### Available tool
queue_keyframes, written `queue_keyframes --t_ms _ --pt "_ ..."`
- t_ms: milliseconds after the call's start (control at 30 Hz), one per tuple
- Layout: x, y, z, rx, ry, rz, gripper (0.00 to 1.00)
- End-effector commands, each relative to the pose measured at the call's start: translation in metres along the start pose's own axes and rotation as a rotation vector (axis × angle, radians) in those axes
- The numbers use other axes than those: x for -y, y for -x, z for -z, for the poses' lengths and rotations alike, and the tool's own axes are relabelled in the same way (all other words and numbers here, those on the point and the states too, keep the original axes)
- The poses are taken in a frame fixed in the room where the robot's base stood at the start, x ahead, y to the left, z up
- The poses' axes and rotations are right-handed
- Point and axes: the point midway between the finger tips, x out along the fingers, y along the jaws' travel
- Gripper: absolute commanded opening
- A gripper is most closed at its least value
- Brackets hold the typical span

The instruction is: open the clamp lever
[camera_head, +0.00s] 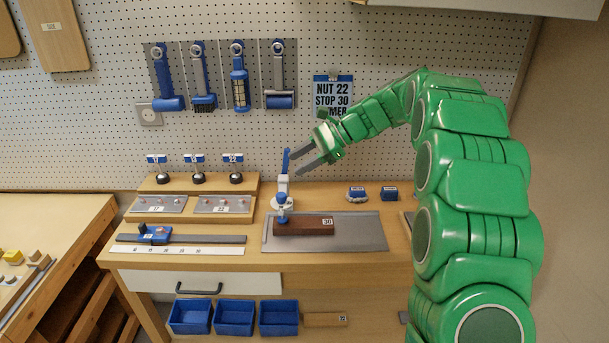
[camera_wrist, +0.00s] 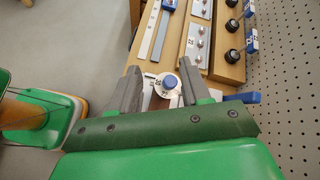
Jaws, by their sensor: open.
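The clamp (camera_head: 282,203) stands on the bench at the back edge of a grey mat, with a white body and a blue knob at its front. Its blue lever (camera_head: 286,160) points up, tilted slightly. My gripper (camera_head: 298,164) is open beside the lever, on its right; I cannot tell whether a finger touches it. In the wrist view, my open fingers (camera_wrist: 155,92) frame the clamp's white base and blue knob (camera_wrist: 170,81), and the blue lever (camera_wrist: 243,98) shows beyond the right finger. A dark brown block (camera_head: 304,226) marked 30 lies under the clamp.
The grey mat (camera_head: 362,232) is clear on its right. A wooden stand (camera_head: 194,184) with several numbered knobs is at left, with a blue slider (camera_head: 154,234) on a rail before it. Two small blue boxes (camera_head: 389,193) sit at back right. Blue bins (camera_head: 234,317) are below. Tools hang on the pegboard.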

Motion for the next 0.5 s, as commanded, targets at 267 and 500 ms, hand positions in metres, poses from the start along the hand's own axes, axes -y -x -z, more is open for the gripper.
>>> queue_keyframes --t_ms 267,500 --pt "-0.024 0.0 -0.014 -0.045 0.047 -0.036 0.47" --pt "-0.044 0.001 -0.025 -0.082 0.089 -0.068 0.47"
